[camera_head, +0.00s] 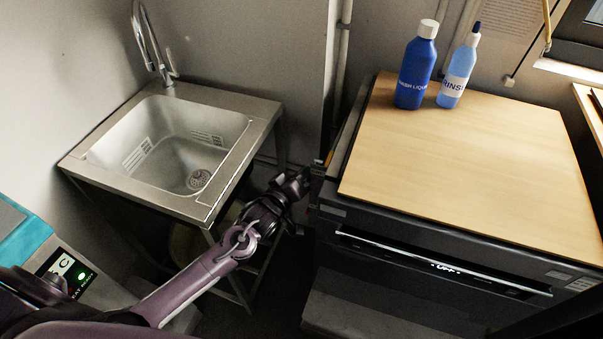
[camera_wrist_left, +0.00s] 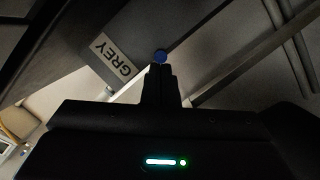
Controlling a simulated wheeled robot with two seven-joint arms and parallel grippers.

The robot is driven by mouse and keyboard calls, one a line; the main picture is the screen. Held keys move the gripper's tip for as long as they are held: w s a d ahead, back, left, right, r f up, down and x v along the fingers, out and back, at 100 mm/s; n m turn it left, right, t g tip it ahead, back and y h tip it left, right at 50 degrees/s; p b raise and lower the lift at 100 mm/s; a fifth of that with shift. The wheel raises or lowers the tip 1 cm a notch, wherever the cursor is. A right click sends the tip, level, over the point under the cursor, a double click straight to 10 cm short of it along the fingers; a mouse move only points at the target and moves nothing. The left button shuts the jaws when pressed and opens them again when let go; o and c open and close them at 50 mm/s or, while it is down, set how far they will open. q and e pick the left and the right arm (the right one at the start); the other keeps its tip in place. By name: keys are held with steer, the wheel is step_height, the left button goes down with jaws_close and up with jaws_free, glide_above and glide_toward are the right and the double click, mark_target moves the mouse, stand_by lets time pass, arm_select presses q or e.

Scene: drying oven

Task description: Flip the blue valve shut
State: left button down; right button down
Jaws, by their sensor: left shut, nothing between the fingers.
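The blue valve part (camera_wrist_left: 160,57) shows in the left wrist view as a small round blue piece just beyond my fingertips. I cannot tell whether the fingers touch it. In the head view I cannot make the valve out. My left gripper (camera_head: 303,179) is in the gap between the sink and the dark appliance, close to the appliance's left side. It also shows in the left wrist view (camera_wrist_left: 159,70), with its fingers together and nothing between them. My right gripper is not in view.
A metal sink (camera_head: 240,157) stands left of the gap. The dark appliance (camera_head: 400,235) has a wooden top (camera_head: 480,165) with a dark blue bottle (camera_head: 415,70) and a light blue bottle (camera_head: 458,72). A panel labelled GREY (camera_wrist_left: 112,60) is beside the blue piece.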

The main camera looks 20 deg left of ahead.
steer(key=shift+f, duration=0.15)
